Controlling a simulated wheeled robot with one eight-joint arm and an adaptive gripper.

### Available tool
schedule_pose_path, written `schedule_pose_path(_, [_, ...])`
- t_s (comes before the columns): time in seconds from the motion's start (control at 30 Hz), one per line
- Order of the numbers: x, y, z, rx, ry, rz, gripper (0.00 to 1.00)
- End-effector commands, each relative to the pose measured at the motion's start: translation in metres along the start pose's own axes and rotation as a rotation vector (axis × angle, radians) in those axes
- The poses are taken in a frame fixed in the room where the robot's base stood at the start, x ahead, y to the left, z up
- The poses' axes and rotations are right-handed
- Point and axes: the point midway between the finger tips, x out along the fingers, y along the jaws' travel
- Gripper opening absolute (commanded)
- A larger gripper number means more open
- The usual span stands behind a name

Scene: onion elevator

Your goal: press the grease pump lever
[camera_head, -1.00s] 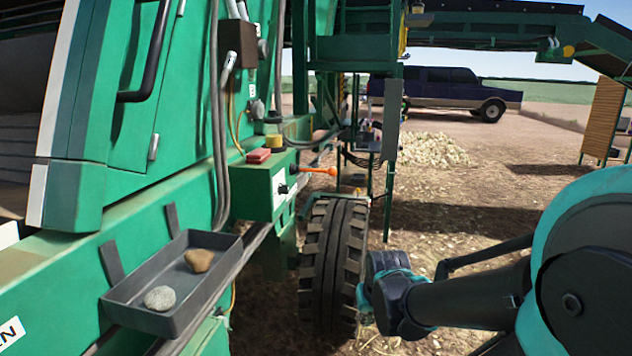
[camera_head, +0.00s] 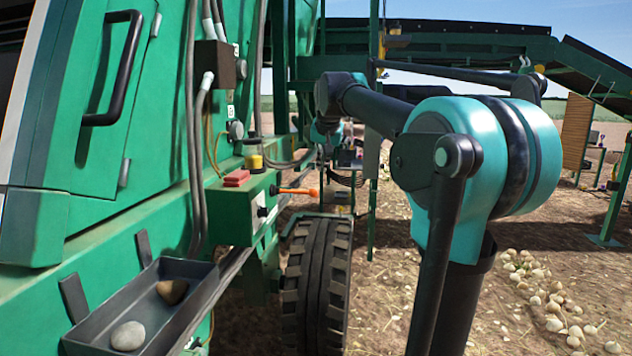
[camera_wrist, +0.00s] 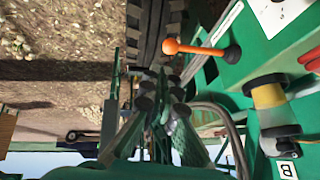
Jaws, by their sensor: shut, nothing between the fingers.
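The lever with an orange handle (camera_head: 300,192) sticks out to the right from a green box on the machine's side. It is the only lever I see that fits the grease pump lever. In the wrist view the orange lever (camera_wrist: 195,48) lies at upper right of my gripper (camera_wrist: 158,88), with a visible gap between them. My gripper's fingers are together with nothing between them. In the head view my gripper is mostly hidden behind my arm, above and right of the lever, and small there.
A yellow-and-black pot (camera_head: 253,156) and a red block (camera_head: 237,178) sit on the green box (camera_head: 229,214). Hoses hang along the machine. A big tyre (camera_head: 317,270) stands below the lever. A tray (camera_head: 143,300) with two stones is at lower left. Onions (camera_head: 555,305) lie on the ground.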

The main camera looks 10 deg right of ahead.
Motion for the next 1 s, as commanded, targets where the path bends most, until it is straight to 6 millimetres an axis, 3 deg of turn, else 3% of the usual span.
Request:
schedule_pose_path(0.1, [-0.017, -0.010, -0.022, 0.020, 0.014, -0.006, 0.00])
schedule_pose_path(0.2, [-0.025, -0.015, -0.031, 0.031, 0.020, -0.008, 0.00])
schedule_pose_path(0.63, [-0.029, -0.016, -0.035, 0.037, 0.024, -0.010, 0.00])
schedule_pose_path(0.83, [-0.015, -0.017, -0.036, 0.037, 0.024, -0.009, 0.00])
schedule_pose_path(1.0, [0.015, -0.017, -0.036, 0.037, 0.024, -0.009, 0.00])
